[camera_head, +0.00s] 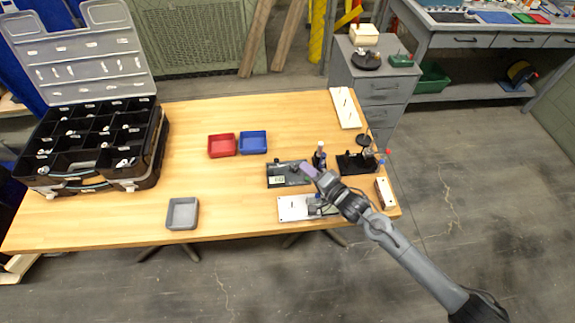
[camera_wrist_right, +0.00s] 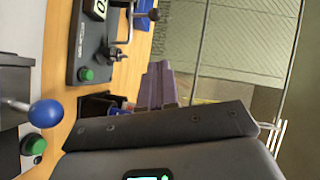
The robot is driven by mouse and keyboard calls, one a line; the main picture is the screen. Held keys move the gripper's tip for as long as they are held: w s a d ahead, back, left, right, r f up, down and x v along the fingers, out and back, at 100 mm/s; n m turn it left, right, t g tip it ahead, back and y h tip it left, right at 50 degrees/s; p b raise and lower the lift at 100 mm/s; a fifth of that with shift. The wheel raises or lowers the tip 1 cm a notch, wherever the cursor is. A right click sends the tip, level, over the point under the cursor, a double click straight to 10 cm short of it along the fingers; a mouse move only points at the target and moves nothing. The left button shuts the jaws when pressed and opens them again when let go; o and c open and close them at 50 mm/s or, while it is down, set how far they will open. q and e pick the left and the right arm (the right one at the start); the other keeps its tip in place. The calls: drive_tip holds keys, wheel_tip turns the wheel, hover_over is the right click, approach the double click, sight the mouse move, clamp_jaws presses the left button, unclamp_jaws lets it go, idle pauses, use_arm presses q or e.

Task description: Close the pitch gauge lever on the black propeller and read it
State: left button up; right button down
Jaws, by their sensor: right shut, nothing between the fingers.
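My right gripper (camera_head: 309,170) reaches in from the lower right over the right part of the wooden table. Its fingers (camera_wrist_right: 158,85) are shut with nothing between them. A dark gauge base (camera_head: 284,180) lies beside the fingertips. In the right wrist view a dark base (camera_wrist_right: 72,50) carries a small numbered display (camera_wrist_right: 97,8), a green button (camera_wrist_right: 86,74) and a metal fitting. A lever with a blue ball (camera_wrist_right: 45,113) is at that view's left, near another green button (camera_wrist_right: 34,145). I cannot make out the black propeller clearly. My left gripper is not in view.
A silver plate fixture (camera_head: 293,209) and a black stand (camera_head: 352,165) with a red knob crowd my right gripper. Red (camera_head: 221,146), blue (camera_head: 253,142) and grey (camera_head: 182,214) trays sit left. An open black organizer (camera_head: 150,140) stands far left. The table's middle is clear.

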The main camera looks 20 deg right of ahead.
sight(279, 177)
drive_tip(key=b+x, duration=0.1)
drive_tip(key=x, duration=0.3)
drive_tip(key=shift+w+a+f, duration=0.1)
drive_tip(key=shift+w+a, duration=0.05)
drive_tip(key=shift+w, duration=0.2)
drive_tip(key=shift+w+a+f, duration=0.15)
drive_tip(key=shift+a+f, duration=0.05)
drive_tip(key=shift+a, duration=0.25)
drive_tip(key=shift+w+a+f, duration=0.15)
drive_tip(key=shift+w+a, duration=0.05)
drive_tip(key=shift+a, duration=0.3)
drive_tip(key=shift+w+a+f, duration=0.15)
drive_tip(key=shift+a+f, duration=0.05)
drive_tip(key=shift+a, duration=0.35)
drive_tip(key=shift+w+a, duration=0.1)
drive_tip(key=shift+w, duration=0.05)
